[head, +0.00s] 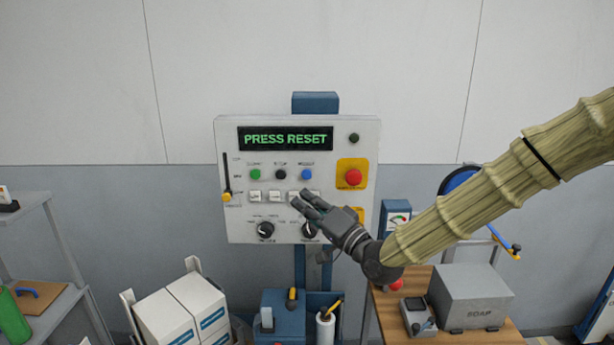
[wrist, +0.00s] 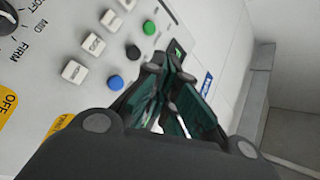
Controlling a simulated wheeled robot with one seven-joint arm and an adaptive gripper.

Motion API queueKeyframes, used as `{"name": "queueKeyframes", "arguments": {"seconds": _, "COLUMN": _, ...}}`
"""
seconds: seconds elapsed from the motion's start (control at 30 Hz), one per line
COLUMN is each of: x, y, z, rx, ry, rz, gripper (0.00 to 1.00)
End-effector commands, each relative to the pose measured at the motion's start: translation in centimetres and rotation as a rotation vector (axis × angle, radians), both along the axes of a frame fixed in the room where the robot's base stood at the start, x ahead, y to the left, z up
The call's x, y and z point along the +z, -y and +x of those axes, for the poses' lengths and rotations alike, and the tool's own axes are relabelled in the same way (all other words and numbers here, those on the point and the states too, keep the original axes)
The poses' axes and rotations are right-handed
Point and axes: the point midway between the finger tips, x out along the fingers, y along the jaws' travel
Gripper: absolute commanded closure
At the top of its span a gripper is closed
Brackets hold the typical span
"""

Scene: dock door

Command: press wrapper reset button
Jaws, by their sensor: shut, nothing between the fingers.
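The wrapper control panel (head: 226,150) is a pale box whose dark display (head: 285,139) reads "PRESS RESET" in green. Below it are a green button (head: 255,174), a black button (head: 281,174) and a blue button (head: 307,174); their labels are too small to read. The blue button also shows in the wrist view (wrist: 115,82), left of my fingers. A row of white square keys (head: 255,197) lies beneath. My gripper (head: 302,201) is shut and empty, in front of the right part of that row, hiding some keys. I cannot tell whether it touches the panel.
A red mushroom button (head: 353,177) on a yellow plate sits right of the gripper. Two black dials (head: 265,230) are low on the panel, a slider (head: 227,190) at its left. Below are white boxes (head: 180,315) and a wooden table (head: 446,268) with a grey box (head: 470,297).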

Motion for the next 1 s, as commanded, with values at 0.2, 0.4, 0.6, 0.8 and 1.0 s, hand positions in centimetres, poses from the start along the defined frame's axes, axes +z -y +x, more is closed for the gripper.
{"name": "queueKeyframes", "arguments": {"seconds": 0.2, "x": 0.0, "y": 0.0, "z": 0.9, "rx": -0.001, "ry": -0.001, "rz": -0.001, "gripper": 1.00}}
{"name": "queueKeyframes", "arguments": {"seconds": 0.4, "x": 0.0, "y": 0.0, "z": 3.0, "rx": -0.002, "ry": -0.001, "rz": -0.001, "gripper": 1.00}}
{"name": "queueKeyframes", "arguments": {"seconds": 0.6, "x": 0.0, "y": 0.0, "z": 5.3, "rx": -0.001, "ry": 0.000, "rz": -0.001, "gripper": 1.00}}
{"name": "queueKeyframes", "arguments": {"seconds": 0.8, "x": -0.2, "y": 0.0, "z": 7.3, "rx": -0.001, "ry": -0.001, "rz": -0.001, "gripper": 1.00}}
{"name": "queueKeyframes", "arguments": {"seconds": 1.0, "x": -0.1, "y": 0.0, "z": 8.5, "rx": -0.001, "ry": 0.000, "rz": -0.001, "gripper": 1.00}}
